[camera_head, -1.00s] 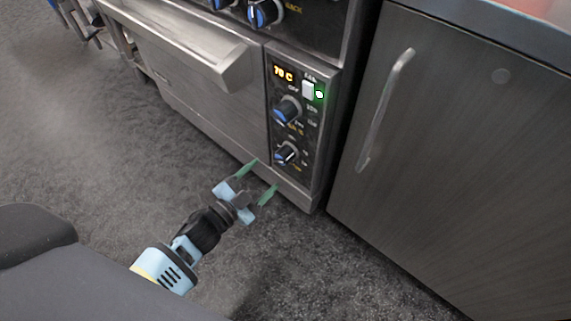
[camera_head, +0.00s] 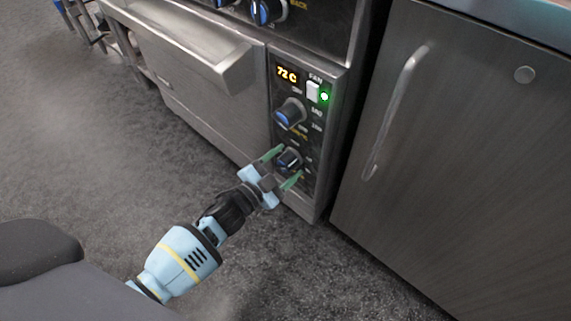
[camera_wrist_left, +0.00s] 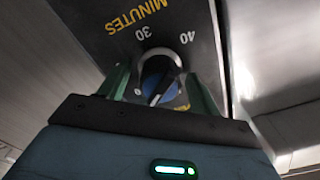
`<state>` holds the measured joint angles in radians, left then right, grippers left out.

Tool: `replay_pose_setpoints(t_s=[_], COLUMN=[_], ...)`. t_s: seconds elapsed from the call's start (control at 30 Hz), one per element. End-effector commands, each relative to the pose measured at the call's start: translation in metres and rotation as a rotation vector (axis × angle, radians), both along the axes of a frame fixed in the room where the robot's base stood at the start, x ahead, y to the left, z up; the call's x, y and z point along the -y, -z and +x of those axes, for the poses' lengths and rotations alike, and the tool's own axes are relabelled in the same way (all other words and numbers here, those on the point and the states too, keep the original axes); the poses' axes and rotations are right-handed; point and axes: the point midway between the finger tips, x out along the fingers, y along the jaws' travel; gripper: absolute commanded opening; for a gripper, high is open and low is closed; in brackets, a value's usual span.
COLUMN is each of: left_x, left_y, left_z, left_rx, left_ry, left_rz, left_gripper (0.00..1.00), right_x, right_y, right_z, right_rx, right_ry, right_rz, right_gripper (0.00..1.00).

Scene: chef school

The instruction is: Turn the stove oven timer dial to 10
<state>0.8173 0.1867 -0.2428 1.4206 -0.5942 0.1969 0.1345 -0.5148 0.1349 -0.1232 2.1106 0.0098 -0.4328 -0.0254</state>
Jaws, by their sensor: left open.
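The oven timer dial (camera_head: 288,160) is the lower black and blue knob on the stove's narrow control panel (camera_head: 308,140). In the left wrist view the dial (camera_wrist_left: 160,80) has a "MINUTES" label with 30 and 40 marks; its other marks are partly hidden or blurred. My left gripper (camera_head: 281,168) is open, with its green fingers on either side of the dial. I cannot tell whether they touch it. My right gripper is not in view.
A larger blue and black knob (camera_head: 290,113) sits just above the dial. Above it are a lit display reading 72 C (camera_head: 287,75) and a white fan switch (camera_head: 313,92). The oven door handle (camera_head: 232,68) juts out at the left. A cabinet (camera_head: 460,150) stands at the right.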

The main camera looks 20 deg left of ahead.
Motion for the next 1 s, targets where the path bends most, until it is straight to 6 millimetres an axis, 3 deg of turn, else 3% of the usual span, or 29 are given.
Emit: replay_pose_setpoints(t_s=[0.3, 0.67, 1.0], left_x=[0.001, 0.001, 0.001], left_y=[-0.001, -0.001, -0.001], left_z=[0.003, 0.003, 0.003], left_rx=[0.001, 0.001, 0.048], left_ry=[-0.001, -0.001, 0.0], left_rz=[0.0, 0.0, 0.127], left_gripper=[0.63, 0.19, 0.19], right_x=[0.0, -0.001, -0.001], right_y=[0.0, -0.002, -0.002], right_z=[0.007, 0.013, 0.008], right_rx=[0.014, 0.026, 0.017], right_ry=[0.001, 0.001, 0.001], right_rz=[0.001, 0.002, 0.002], right_gripper=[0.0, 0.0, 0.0])
